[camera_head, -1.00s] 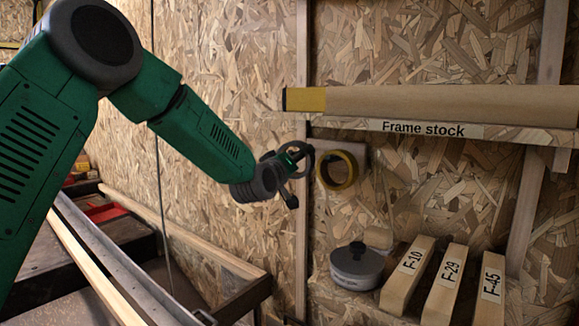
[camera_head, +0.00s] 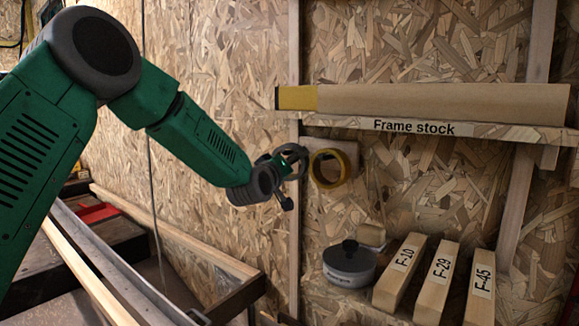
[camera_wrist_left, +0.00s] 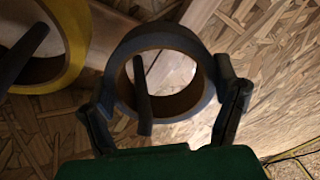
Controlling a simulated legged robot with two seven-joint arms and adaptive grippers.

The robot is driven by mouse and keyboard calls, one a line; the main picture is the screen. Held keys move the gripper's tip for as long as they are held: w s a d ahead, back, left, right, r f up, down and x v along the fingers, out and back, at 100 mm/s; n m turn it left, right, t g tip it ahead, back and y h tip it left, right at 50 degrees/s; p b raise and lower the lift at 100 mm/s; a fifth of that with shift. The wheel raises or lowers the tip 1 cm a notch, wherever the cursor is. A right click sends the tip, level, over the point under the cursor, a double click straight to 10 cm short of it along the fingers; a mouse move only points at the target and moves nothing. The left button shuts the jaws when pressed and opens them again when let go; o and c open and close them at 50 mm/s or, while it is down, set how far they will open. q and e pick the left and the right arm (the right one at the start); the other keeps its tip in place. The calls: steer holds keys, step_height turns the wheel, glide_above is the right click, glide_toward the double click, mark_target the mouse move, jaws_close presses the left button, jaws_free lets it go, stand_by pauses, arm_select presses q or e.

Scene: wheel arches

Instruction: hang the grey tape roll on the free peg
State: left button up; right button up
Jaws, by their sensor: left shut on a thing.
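My left gripper (camera_wrist_left: 167,98) is shut on the grey tape roll (camera_wrist_left: 152,42), one finger on each side of its rim. In the left wrist view the dark free peg (camera_wrist_left: 142,95) shows through the roll's hole. Its tip overlaps the near rim, so the roll appears to be around the peg. In the head view the gripper (camera_head: 287,170) and grey roll (camera_head: 303,152) are just left of a yellow tape roll (camera_head: 349,165). The yellow roll also shows in the left wrist view (camera_wrist_left: 76,45), around its own dark peg (camera_wrist_left: 25,50). My right gripper is out of view.
The pegs are by a pale board (camera_head: 345,146) under the "Frame stock" shelf (camera_head: 470,131), which bears a long beam (camera_head: 430,103). A wall post (camera_head: 294,240) stands close by.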

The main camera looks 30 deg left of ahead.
arm_select(q)
steer(key=o, duration=1.1)
steer(key=shift+a, duration=0.1)
steer(key=shift+o, duration=0.2)
steer(key=shift+s, duration=0.1)
steer(key=s+d, duration=0.2)
steer(key=s, duration=0.9)
steer(key=shift+s+f, duration=0.15)
steer(key=shift+s, duration=0.1)
